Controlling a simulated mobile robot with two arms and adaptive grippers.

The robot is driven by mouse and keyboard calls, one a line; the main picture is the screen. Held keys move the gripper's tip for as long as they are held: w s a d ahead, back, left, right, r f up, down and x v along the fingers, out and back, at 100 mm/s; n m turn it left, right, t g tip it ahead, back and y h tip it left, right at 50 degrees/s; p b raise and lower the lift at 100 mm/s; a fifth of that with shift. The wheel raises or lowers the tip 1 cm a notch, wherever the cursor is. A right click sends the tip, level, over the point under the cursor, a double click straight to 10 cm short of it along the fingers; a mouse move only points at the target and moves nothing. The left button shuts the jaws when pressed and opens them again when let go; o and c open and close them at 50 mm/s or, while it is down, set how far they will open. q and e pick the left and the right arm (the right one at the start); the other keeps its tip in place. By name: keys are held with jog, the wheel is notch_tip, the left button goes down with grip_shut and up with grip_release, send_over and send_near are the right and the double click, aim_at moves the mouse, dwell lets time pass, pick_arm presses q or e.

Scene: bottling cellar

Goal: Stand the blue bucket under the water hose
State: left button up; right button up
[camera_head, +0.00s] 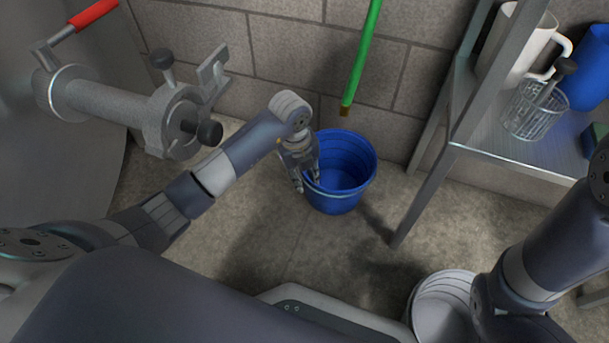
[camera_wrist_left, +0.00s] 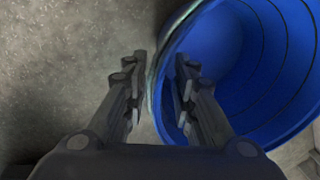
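The blue bucket (camera_head: 352,182) stands upright on the floor near the wall, and it also shows in the left wrist view (camera_wrist_left: 240,60). The green hose (camera_head: 362,55) hangs in front of the wall, its brownish end just above the bucket's back rim in the head view; how it lines up in depth is hard to tell. My left gripper (camera_head: 305,184) is at the bucket's left rim. In the left wrist view its fingers (camera_wrist_left: 160,65) are apart, with the rim between them, one finger inside and one outside. My right gripper is out of sight.
A metal shelf (camera_head: 535,165) stands at the right, holding a white jug (camera_head: 512,45), a wire basket (camera_head: 535,110) and blue vessels. A white bucket (camera_head: 440,300) is on the floor by my right arm. A valve pipe (camera_head: 110,98) juts out at the left.

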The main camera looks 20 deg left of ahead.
pick_arm(q)
jog(key=shift+r, duration=0.1)
notch_tip(320, 180, up, 7)
jog(key=p, duration=0.5)
jog(key=shift+s+a+r+p, duration=0.2)
jog(key=shift+s+a+p, duration=0.15)
jog(key=shift+p, duration=0.05)
